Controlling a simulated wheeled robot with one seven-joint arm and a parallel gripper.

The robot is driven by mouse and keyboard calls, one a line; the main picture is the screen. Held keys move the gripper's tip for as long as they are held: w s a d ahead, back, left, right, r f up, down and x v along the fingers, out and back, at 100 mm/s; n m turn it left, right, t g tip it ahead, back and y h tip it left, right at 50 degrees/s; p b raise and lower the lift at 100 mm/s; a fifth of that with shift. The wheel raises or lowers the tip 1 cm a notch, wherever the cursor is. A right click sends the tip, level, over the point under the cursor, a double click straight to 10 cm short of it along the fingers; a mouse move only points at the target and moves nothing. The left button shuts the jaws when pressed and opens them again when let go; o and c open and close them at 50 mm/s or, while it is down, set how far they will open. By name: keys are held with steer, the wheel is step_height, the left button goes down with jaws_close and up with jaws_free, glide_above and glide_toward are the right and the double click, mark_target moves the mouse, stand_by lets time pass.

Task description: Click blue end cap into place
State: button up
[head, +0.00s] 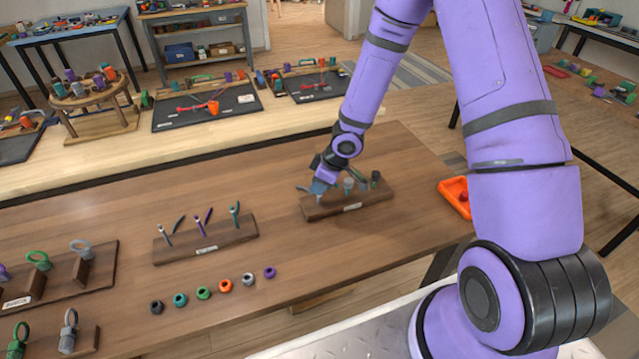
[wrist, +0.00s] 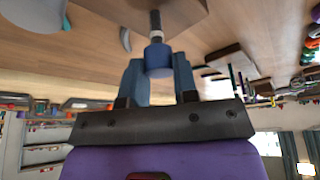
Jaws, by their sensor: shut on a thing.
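The blue end cap (wrist: 158,59) sits between the two blue-grey fingers of my gripper (wrist: 158,68) in the wrist view. The fingers are shut on its sides. A dark post or cord end (wrist: 155,22) with a pale tip stands in line with the cap and meets or nearly meets it; I cannot tell if the cap is fully seated. In the head view my gripper (head: 320,186) is at the left end of a labelled wooden block (head: 350,207), low over it. The cap there is hard to separate from the fingers.
Grey and dark pieces (head: 362,184) stand on the same block, close right of my gripper. A second block (head: 206,243) holds several cords. A row of coloured caps (head: 225,286) lies in front. An orange tray (head: 456,195) is at right. The table between the blocks is clear.

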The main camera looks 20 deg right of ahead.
steer(key=shift+f, duration=0.85)
stand_by(0.3)
steer(key=o, duration=1.4)
steer(key=shift+r, duration=0.1)
steer(key=shift+v, duration=2.95)
